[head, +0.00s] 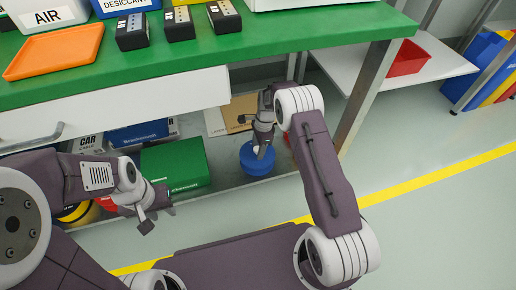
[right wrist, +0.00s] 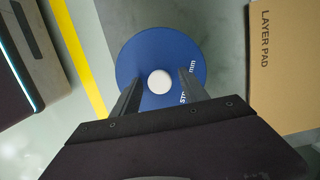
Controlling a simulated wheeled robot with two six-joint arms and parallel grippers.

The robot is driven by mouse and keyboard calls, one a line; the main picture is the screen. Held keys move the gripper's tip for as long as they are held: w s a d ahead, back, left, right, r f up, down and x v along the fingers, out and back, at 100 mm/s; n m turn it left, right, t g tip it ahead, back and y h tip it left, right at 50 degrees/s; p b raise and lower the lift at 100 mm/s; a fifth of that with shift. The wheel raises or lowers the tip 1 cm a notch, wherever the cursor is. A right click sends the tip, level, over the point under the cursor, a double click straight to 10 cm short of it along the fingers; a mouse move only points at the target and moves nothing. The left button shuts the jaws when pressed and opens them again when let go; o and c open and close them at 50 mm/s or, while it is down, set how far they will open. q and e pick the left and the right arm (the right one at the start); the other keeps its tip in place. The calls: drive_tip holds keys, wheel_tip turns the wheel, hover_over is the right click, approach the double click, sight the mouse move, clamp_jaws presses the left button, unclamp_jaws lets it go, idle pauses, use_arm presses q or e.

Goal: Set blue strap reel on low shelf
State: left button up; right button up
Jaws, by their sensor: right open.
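The blue strap reel (head: 257,162) lies flat on the low shelf (head: 215,200) under the green-topped bench, near the bench's right leg. In the right wrist view the reel (right wrist: 133,62) is a blue disc with a white centre and white lettering. My right gripper (right wrist: 158,92) is open just above it, with the fingers apart on either side of the white centre. In the head view the right gripper (head: 262,148) partly covers the reel. My left gripper (head: 150,215) hangs empty in front of the shelf at left; its jaw opening is unclear.
A brown layer pad (head: 238,113) lies behind the reel; a green box (head: 175,165) stands to its left. A red item (head: 288,141) shows partly behind my right arm. The bench leg (head: 368,98) is close on the right. Open floor with a yellow line (head: 430,178) lies in front.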

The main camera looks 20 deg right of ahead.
drive_tip(key=r+p, duration=0.1)
drive_tip(key=r, duration=0.1)
drive_tip(key=r+p, duration=0.2)
drive_tip(key=r, duration=0.1)
drive_tip(key=d+r+p, duration=0.1)
drive_tip(key=r+p, duration=0.1)
drive_tip(key=shift+r, duration=0.3)
drive_tip(key=shift+f, duration=0.15)
